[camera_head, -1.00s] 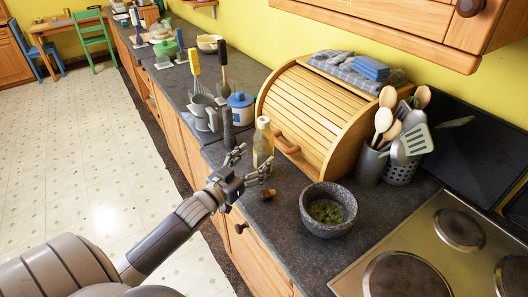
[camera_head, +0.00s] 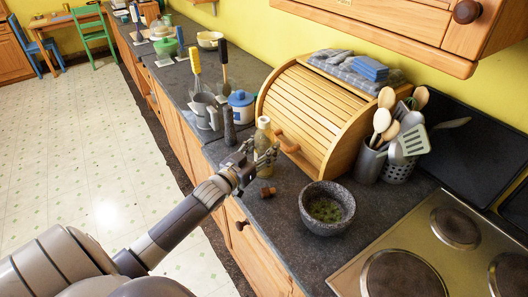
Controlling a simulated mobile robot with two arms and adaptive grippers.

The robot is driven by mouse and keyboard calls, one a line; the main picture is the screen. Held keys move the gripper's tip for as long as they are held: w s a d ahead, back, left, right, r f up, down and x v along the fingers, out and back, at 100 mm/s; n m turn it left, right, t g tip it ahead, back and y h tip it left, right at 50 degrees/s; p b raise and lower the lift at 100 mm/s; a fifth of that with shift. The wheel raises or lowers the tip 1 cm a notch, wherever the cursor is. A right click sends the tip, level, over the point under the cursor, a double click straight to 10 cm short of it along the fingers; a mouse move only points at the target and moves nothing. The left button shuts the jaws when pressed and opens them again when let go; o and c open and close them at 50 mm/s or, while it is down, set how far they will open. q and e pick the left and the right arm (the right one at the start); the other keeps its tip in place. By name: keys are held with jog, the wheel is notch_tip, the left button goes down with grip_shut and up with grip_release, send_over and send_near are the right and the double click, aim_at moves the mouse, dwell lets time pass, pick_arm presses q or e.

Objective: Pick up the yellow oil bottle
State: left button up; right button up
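The yellow oil bottle (camera_head: 263,127) stands upright on the dark counter, in front of the wooden bread box. My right gripper is not in view.
The roll-top bread box (camera_head: 318,112) is close behind the bottle. A stone mortar (camera_head: 327,209) and a small cork-like piece (camera_head: 267,191) are nearer. A dark pestle-like object (camera_head: 229,126) and a blue-lidded jar (camera_head: 241,107) are left of the bottle.

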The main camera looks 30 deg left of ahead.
aim_at(258, 144)
pick_arm(q)
jog(key=shift+r, duration=0.15)
jog(key=shift+r, duration=0.6)
jog(key=shift+s+a+r+b, duration=0.1)
jog(key=shift+s+r+b, duration=0.1)
jog(key=shift+r+b, duration=0.2)
jog(key=shift+s+r+b, duration=0.2)
jog(key=shift+r+b, duration=0.05)
jog(key=shift+r, duration=0.25)
jog(key=s+a+r+b, duration=0.1)
jog(key=s+a+b, duration=0.1)
jog(key=s, duration=1.3)
jog(key=shift+r+b, duration=0.3)
jog(key=shift+r, duration=0.1)
jog(key=shift+a, duration=0.1)
